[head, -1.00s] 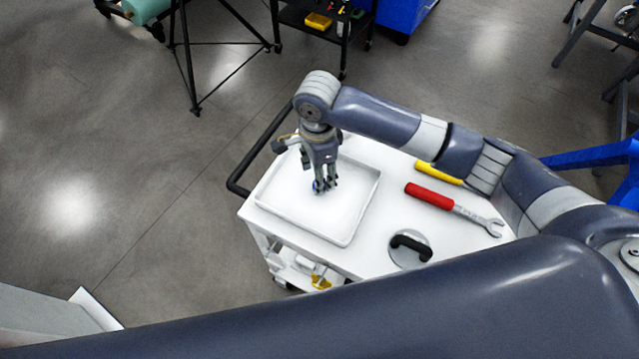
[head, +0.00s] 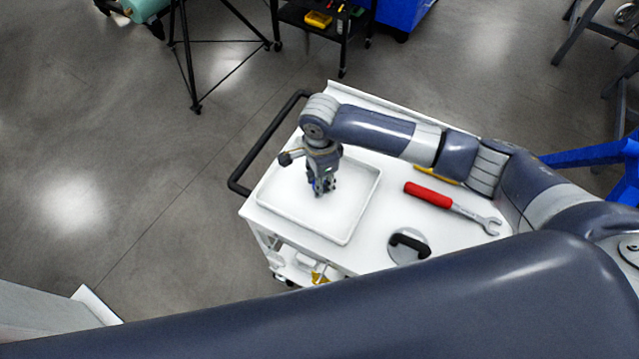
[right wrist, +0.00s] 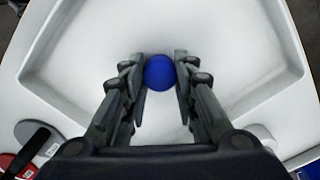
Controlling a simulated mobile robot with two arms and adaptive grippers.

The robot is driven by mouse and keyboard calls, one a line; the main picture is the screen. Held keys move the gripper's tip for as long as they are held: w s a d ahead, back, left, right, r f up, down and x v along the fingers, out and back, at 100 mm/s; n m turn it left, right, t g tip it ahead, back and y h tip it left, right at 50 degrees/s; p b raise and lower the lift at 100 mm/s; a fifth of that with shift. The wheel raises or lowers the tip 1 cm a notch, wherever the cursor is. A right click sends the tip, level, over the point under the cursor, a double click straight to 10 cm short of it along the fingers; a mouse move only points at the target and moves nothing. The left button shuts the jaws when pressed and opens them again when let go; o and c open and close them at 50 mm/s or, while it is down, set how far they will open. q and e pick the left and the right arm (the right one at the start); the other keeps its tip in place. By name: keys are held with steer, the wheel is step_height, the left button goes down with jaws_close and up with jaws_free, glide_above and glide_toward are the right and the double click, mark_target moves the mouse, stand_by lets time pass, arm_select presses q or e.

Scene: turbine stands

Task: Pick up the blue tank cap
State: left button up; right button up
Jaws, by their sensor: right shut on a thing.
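The blue tank cap (right wrist: 160,73) is a round blue piece between the two fingers of my right gripper (right wrist: 160,78) in the right wrist view. The fingers touch it on both sides, and the gripper is shut on it. In the head view my right gripper (head: 319,190) points straight down into the white tray (head: 345,235), low over its floor. Only a trace of blue shows between the fingers there. I cannot tell whether the cap still touches the tray floor. My left gripper is not in view.
The tray lies on a white cart top (head: 365,262) with a black handle (head: 262,145). A red-handled wrench (head: 445,203), a partly hidden yellow tool (head: 432,174) and a round plate with a black handle (head: 409,246) lie right of the tray. Open floor lies to the left.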

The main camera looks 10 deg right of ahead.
steer(key=shift+r, duration=0.45)
step_height(320, 180, up, 3)
steer(key=shift+f+b, duration=0.2)
steer(key=shift+b, duration=0.4)
arm_select(q)
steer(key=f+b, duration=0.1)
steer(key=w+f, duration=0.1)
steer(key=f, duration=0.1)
steer(key=shift+b, duration=0.35)
arm_select(e)
steer(key=s+d, duration=0.1)
steer(key=s, duration=0.4)
steer(key=s+d+r, duration=0.1)
steer(key=s+d, duration=0.1)
steer(key=s, duration=0.3)
steer(key=s+d, duration=0.1)
steer(key=s, duration=0.4)
steer(key=shift+s+d+r, duration=0.15)
steer(key=shift+d+r, duration=0.15)
steer(key=shift+d, duration=0.05)
jaws_close()
